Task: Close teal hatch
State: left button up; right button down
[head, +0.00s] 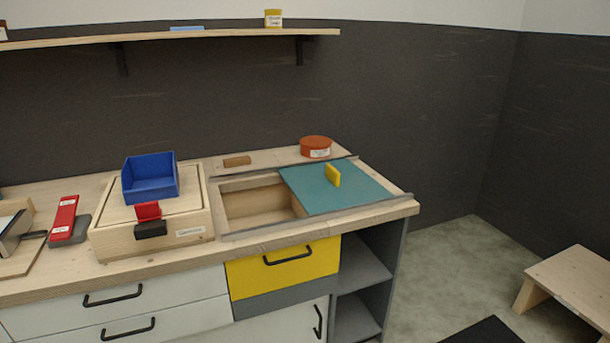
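The teal hatch (340,188) is a flat sliding panel in the wooden counter at the right. The opening looks empty inside. Grey rails (310,217) run along the front and back of the hatch. Neither of my grippers is in view.
A wooden box (190,232) with a blue bin (150,178) on it stands left of the opening. A red-orange round tin (315,147) and a small wooden block (237,161) sit behind the rails. A yellow drawer (283,268) is below. A shelf (170,36) hangs above.

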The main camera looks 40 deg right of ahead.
aim_at(320, 188)
jog(key=l+u, duration=0.65)
jog(key=k+l+u, duration=0.1)
jog(key=l+u, duration=0.2)
jog(key=l, duration=0.5)
jog(key=k+l, duration=0.1)
jog(key=l, duration=0.35)
jog(key=k+l+u, duration=0.1)
jog(key=l, duration=0.4)
jog(key=k+l, duration=0.1)
jog(key=l, duration=0.35)
jog(key=k+l+u, duration=0.1)
jog(key=l, duration=0.4)
jog(key=k+l, duration=0.1)
jog(key=l, duration=0.35)
jog(key=u, duration=0.05)
